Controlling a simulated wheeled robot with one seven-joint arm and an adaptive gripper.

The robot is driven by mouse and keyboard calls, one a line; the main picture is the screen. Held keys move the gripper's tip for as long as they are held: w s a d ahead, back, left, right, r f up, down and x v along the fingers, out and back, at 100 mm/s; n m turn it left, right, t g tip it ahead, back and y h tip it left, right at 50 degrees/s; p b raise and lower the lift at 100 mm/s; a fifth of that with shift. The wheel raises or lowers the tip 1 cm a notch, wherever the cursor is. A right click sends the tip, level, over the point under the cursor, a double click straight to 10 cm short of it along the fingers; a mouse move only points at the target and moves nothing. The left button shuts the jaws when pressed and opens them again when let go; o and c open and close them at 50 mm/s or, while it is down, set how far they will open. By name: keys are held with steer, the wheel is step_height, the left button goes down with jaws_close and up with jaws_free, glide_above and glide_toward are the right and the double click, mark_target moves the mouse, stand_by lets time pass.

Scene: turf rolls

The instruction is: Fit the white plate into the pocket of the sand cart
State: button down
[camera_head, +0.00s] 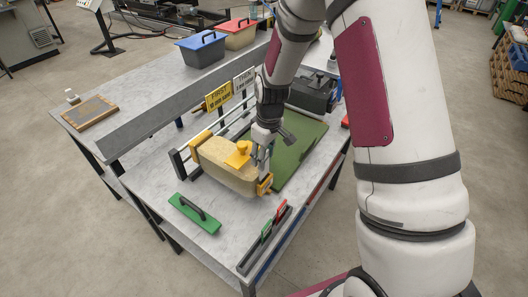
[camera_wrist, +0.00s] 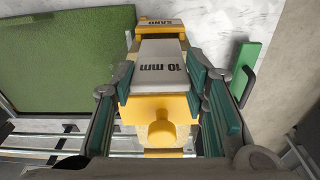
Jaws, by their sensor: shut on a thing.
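The white plate (camera_wrist: 163,72), marked "10 mm", is held between the green pads of my gripper (camera_head: 262,164). The sand cart (camera_head: 226,166) is a sand-coloured block with yellow ends and a yellow knob, on rails on the near bench. My gripper points down at the cart's right end. In the wrist view the cart's yellow end marked "SAND" (camera_wrist: 160,22) lies just beyond the plate, and the yellow knob (camera_wrist: 162,132) is below it. The pocket is hidden by the plate and fingers; I cannot tell whether the plate is inside it.
Green turf (camera_head: 305,143) lies right of the cart. A green float with a handle (camera_head: 194,213) and a dark rack with red and green tags (camera_head: 266,238) are in front. "FIRST" (camera_head: 218,96) and "THEN" signs stand behind. Blue and red bins (camera_head: 202,48) are farther back.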

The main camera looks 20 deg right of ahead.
steer(key=shift+f+b, duration=0.3)
steer(key=shift+f, duration=1.05)
steer(key=shift+s+f, duration=0.15)
steer(key=shift+f, duration=0.05)
steer(key=c, duration=0.9)
jaws_free()
steer(key=shift+f, duration=0.1)
steer(key=shift+o, duration=0.2)
steer(key=shift+r, duration=0.2)
step_height(320, 180, up, 12)
steer(key=shift+s+d, duration=0.3)
steer(key=shift+s, duration=0.1)
